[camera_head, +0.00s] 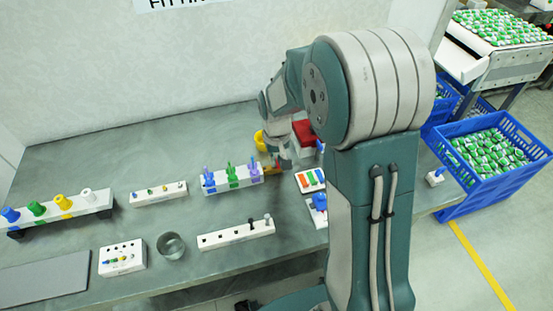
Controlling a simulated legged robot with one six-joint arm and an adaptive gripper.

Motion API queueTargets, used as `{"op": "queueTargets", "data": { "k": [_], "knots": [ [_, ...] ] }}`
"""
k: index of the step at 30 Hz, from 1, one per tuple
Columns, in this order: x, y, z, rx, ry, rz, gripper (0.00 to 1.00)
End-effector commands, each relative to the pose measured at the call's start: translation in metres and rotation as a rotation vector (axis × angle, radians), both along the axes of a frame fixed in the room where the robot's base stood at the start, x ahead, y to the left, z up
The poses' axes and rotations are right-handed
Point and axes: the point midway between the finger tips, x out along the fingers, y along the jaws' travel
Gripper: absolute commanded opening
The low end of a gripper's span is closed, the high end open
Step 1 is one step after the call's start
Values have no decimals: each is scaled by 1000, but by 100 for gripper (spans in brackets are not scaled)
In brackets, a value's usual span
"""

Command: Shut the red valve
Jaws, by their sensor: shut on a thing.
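A white block (225,187) stands on the bench with blue, green and purple valves in a row. A small red piece (277,168), which looks like the red valve, shows at the block's right end. My gripper (281,164) reaches down there from the upper right and is shut on this piece. My wrist and fingers hide much of it, so the valve's exact angle cannot be told.
A yellow object (260,140) and a red box (304,131) stand behind my wrist. A tray with coloured strips (310,179) lies right of the gripper. A blue crate (488,187) is at the right.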

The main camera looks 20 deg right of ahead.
Motion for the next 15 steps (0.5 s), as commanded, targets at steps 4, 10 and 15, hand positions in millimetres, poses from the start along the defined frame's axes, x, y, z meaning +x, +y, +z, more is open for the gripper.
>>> {"op": "queueTargets", "data": {
  "k": [4,10,15],
  "knots": [
    [2,1,1,0,-7,7,0],
    [2,1,1,0,-7,7,0],
    [2,1,1,0,-7,7,43]
  ]
}}
